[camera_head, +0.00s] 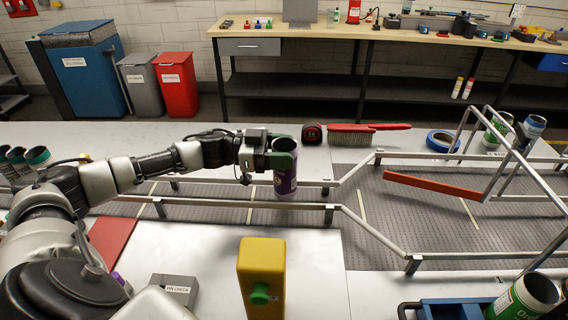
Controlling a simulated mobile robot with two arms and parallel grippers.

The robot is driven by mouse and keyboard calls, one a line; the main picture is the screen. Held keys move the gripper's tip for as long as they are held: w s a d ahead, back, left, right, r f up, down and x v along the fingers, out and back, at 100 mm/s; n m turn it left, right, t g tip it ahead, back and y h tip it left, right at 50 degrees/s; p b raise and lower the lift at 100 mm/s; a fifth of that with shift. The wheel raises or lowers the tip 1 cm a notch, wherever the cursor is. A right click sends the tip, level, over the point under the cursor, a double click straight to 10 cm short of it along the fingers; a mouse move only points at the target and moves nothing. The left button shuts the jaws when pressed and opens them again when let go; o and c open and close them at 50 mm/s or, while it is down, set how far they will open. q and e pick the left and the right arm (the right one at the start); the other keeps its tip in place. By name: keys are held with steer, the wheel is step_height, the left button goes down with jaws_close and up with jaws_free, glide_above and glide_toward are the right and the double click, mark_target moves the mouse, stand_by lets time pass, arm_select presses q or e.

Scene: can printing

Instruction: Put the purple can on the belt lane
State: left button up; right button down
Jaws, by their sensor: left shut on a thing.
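The purple can (285,181) is upright, with a dark open top, near the middle of the head view. My left gripper (281,158) reaches in from the left and is shut on the can near its upper part. The can is at the narrow belt lane (230,214), between or over its far and near rails; I cannot tell whether its base touches the belt. The lane runs from the left and widens to the right of the can. My right gripper is not in view.
A yellow post with a green button (261,275) stands in front of the near rail. A red brush (368,128), a tape measure (311,133) and blue tape (442,141) lie behind the far rail. An orange bar (432,186) crosses the wide belt. A green can (522,298) is at front right.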

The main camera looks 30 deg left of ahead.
mark_target(285, 181)
arm_select(q)
step_height(285, 181, down, 4)
steer(key=shift+r, duration=0.1)
steer(key=shift+f, duration=0.2)
steer(key=o, duration=1.1)
